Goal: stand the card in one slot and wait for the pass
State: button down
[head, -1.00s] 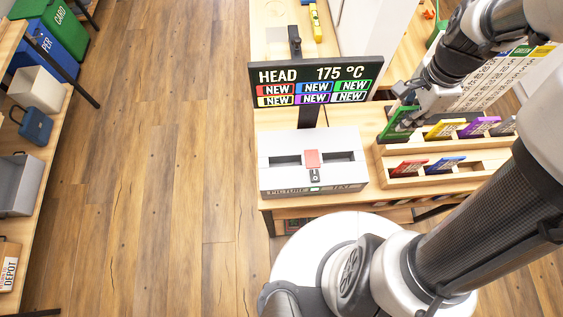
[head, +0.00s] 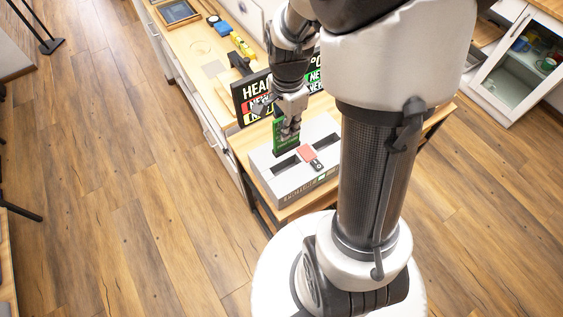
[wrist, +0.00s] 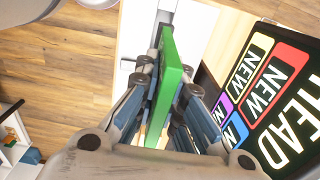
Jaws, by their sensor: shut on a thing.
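The green card (head: 277,138) is upright in my gripper (head: 289,130). Both are over the rear left part of the pale grey two-slot box (head: 262,160). The card's lower edge is close to the left slot (head: 286,166); I cannot tell whether it is above the slot or in it. The right slot (head: 327,143) looks empty. In the wrist view, the gripper fingers (wrist: 165,100) close on both faces of the green card (wrist: 171,75), with part of the white box (wrist: 135,35) beyond.
A dark display (head: 252,97) reading "HEAD" with coloured "NEW" tiles stands behind the box, partly hidden by my arm. A yellow item (head: 242,46) lies on the counter.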

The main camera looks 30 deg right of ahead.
notch_tip(320, 180, down, 14)
jog(key=b, duration=0.3)
jog(key=shift+a+f, duration=0.1)
jog(key=shift+f, duration=0.15)
jog(key=shift+r, duration=0.1)
jog(key=c, duration=2.2)
grip_release()
jog(key=shift+f+b, duration=0.2)
jog(key=shift+b, duration=0.15)
jog(key=o, duration=0.5)
jog(key=shift+r, duration=0.1)
